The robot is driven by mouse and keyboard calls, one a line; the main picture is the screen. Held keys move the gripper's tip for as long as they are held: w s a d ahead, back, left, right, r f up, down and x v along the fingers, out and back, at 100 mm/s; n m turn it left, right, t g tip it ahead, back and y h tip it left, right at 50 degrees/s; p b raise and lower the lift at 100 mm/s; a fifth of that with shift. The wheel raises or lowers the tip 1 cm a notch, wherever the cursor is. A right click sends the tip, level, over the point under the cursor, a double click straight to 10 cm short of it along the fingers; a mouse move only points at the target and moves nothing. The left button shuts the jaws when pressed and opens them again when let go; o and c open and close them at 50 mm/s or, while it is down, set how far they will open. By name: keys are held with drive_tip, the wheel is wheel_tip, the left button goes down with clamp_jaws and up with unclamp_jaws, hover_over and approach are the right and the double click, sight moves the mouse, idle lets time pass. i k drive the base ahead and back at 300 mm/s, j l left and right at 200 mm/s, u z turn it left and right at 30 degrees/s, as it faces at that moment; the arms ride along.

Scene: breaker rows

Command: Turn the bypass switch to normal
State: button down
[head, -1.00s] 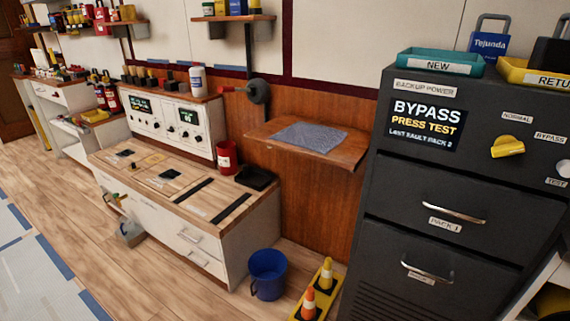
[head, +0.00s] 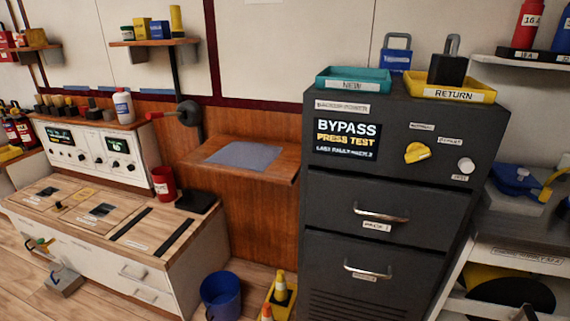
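The yellow bypass switch (head: 417,152) is a rotary knob on the upper front of the dark grey backup power cabinet (head: 330,212). Labels sit around the knob: a small blurred one above it, "BYPASS" (head: 450,141) to its upper right, and one at lower right, too small to read surely. The knob's narrow end appears to point right, toward the BYPASS label. The display (head: 346,141) left of it reads "BYPASS, PRESS TEST, LAST FAULT PACK 2". A round white button (head: 466,165) is right of the knob. My gripper is not in view.
A teal NEW tray (head: 353,86) and a yellow RETURN tray (head: 455,93) sit on the cabinet. A workbench (head: 90,245) is at left, a shelf unit (head: 515,250) at right.

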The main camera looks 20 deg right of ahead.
sight(416, 151)
drive_tip(key=i+j+z, duration=0.1)
drive_tip(key=z, duration=0.6)
drive_tip(key=i+j+z, duration=0.15)
drive_tip(key=j+z, duration=0.3)
drive_tip(key=j, duration=0.35)
drive_tip(key=j+z, duration=0.4)
drive_tip(key=j, duration=1.85)
drive_tip(key=i+z, duration=0.05)
